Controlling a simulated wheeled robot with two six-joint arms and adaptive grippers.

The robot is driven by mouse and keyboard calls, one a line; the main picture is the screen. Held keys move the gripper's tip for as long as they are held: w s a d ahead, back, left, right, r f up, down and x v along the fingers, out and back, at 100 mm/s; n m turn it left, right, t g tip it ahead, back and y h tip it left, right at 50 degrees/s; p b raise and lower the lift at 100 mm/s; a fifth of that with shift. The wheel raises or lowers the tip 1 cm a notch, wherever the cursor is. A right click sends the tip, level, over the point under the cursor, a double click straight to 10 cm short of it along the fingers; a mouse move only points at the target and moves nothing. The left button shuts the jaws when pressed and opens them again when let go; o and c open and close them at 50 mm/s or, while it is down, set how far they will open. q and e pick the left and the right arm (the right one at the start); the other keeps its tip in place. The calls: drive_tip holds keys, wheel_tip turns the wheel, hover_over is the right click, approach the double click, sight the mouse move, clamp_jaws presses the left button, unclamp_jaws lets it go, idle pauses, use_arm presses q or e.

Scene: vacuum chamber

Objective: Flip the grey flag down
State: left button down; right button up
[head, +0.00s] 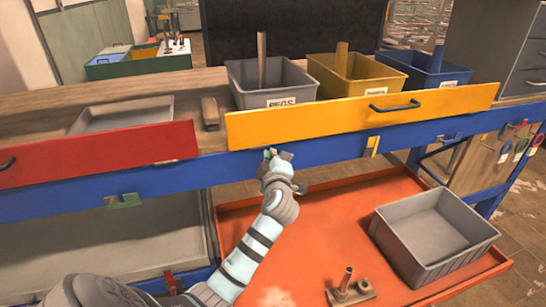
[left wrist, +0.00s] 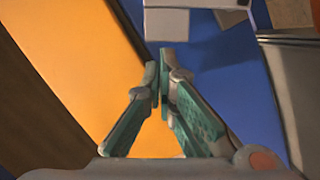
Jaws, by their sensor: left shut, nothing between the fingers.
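My left gripper (head: 270,155) is shut and empty at the blue rail (head: 330,152), just under the yellow drawer front (head: 330,113). In the left wrist view its closed fingertips (left wrist: 163,65) point at a light grey block (left wrist: 166,22), which looks like the grey flag, with a very small gap or light contact; I cannot tell which. In the head view the grey flag is hidden or too small to make out behind my gripper. My right gripper is not in view.
A red drawer front (head: 95,155) is at left. Below lie an orange tray surface (head: 310,235), a grey bin (head: 436,242) and a small peg piece (head: 348,288).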

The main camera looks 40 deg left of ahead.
use_arm(q)
drive_tip(key=shift+a, duration=0.1)
idle(0.3)
drive_tip(key=shift+w+d, duration=0.2)
